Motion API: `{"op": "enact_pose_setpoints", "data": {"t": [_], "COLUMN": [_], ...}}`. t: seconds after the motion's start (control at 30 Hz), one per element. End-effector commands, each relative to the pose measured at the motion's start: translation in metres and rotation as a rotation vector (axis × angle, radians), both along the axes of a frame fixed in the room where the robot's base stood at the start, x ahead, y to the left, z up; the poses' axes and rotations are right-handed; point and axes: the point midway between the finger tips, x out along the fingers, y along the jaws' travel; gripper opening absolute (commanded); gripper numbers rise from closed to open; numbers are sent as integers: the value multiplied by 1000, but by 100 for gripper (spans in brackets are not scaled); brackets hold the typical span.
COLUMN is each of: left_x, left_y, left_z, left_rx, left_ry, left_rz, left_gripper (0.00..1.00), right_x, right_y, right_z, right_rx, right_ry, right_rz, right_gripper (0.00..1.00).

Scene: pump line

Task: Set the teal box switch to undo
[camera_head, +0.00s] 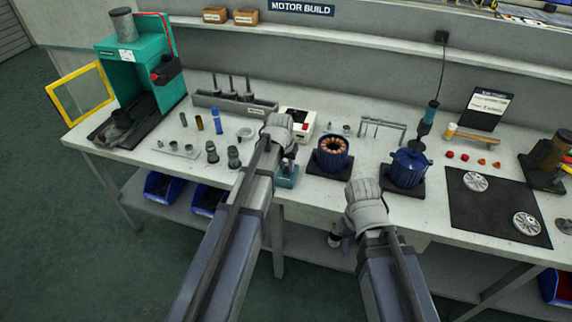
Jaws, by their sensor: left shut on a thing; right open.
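The small teal box (287,180) stands near the front edge of the bench, left of the middle. My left gripper (289,163) is directly above it and shut at its top, where the switch is. The fingers and wrist hide the switch, so its setting cannot be read. My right gripper (335,239) is open and empty, low in front of the bench edge, apart from the box.
A white device with a red button (304,124) stands just behind the box. A blue motor housing with copper windings (331,156) is to its right, and a closed blue housing (408,167) further right. Small metal parts (212,152) stand left of my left arm.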

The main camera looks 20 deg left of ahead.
Motion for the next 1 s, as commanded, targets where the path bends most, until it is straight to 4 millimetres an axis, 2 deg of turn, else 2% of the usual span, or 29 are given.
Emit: {"op": "enact_pose_setpoints", "data": {"t": [0.03, 0.43, 0.47, 0.7, 1.0], "left_x": [5, 2, 2, 2, 2], "left_y": [0, 0, 0, 0, 0], "left_z": [2, 0, 0, 0, 1], "left_rx": [0, 3, 3, 3, 3], "left_ry": [30, 82, 82, 81, 81], "left_rz": [0, 0, 0, 0, 0], "left_gripper": [0, 0, 28, 55, 57], "right_x": [0, 0, 0, 0, 0], "right_y": [0, 0, 0, 0, 0], "right_z": [4, 4, 4, 4, 5], "right_rx": [0, 0, 0, 0, 0], "right_ry": [0, 0, 0, 0, 0], "right_rz": [0, 0, 0, 0, 0], "right_gripper": [50, 50, 50, 50, 50]}}
